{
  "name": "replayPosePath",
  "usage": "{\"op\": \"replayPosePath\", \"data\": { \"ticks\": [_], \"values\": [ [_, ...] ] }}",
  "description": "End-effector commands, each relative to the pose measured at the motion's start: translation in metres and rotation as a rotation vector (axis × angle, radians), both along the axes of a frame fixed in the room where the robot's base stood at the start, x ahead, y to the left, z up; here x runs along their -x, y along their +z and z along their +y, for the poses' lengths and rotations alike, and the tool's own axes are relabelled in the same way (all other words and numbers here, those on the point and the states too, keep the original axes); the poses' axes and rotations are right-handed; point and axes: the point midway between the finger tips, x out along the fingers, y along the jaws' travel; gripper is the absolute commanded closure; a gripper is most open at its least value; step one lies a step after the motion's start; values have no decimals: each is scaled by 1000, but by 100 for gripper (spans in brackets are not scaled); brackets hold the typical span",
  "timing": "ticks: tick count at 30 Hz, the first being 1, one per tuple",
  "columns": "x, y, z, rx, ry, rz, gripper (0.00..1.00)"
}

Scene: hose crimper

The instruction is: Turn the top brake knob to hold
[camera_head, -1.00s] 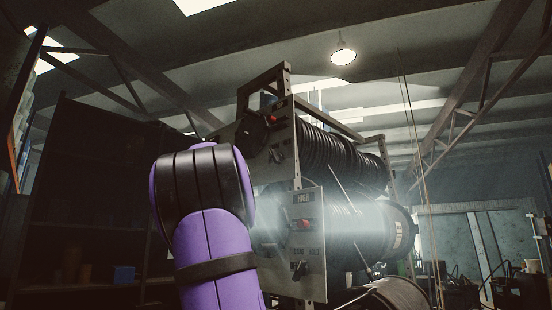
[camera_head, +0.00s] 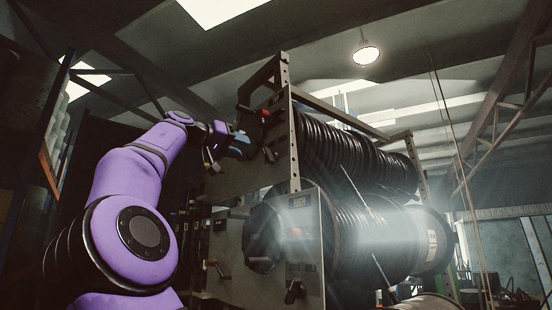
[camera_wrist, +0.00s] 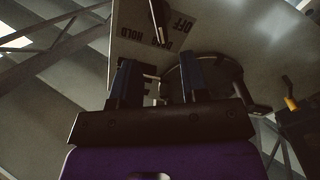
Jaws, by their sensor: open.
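The top brake knob (camera_wrist: 158,20) is a black lever-shaped knob on the upper grey panel (camera_wrist: 220,40). In the wrist view it stands at the top edge, partly cut off, its lower end near the middle label. Around it, upside down, are HOLD at left, a middle label that seems to read DRAG, and OFF at right. In the head view the knob (camera_head: 270,154) is small and dark, right of my gripper (camera_head: 240,143). My gripper (camera_wrist: 160,75) is open and empty, with both fingers pointing at the panel below the knob, apart from it.
A dark round hub with a crank (camera_wrist: 220,80) lies behind and beside my right finger. A red knob (camera_head: 265,113) is above on the upper panel. The lower panel (camera_head: 305,240) has its own brake knob (camera_head: 294,292). Hose reels (camera_head: 345,150) fill the frame's right.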

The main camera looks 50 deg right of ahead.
Motion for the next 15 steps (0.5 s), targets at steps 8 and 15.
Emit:
{"op": "replayPosePath", "data": {
  "ticks": [8, 15],
  "values": [
    [11, -1, -41, -3, -4, -1, 58],
    [20, -1, -80, -4, -3, -1, 58]
  ]
}}
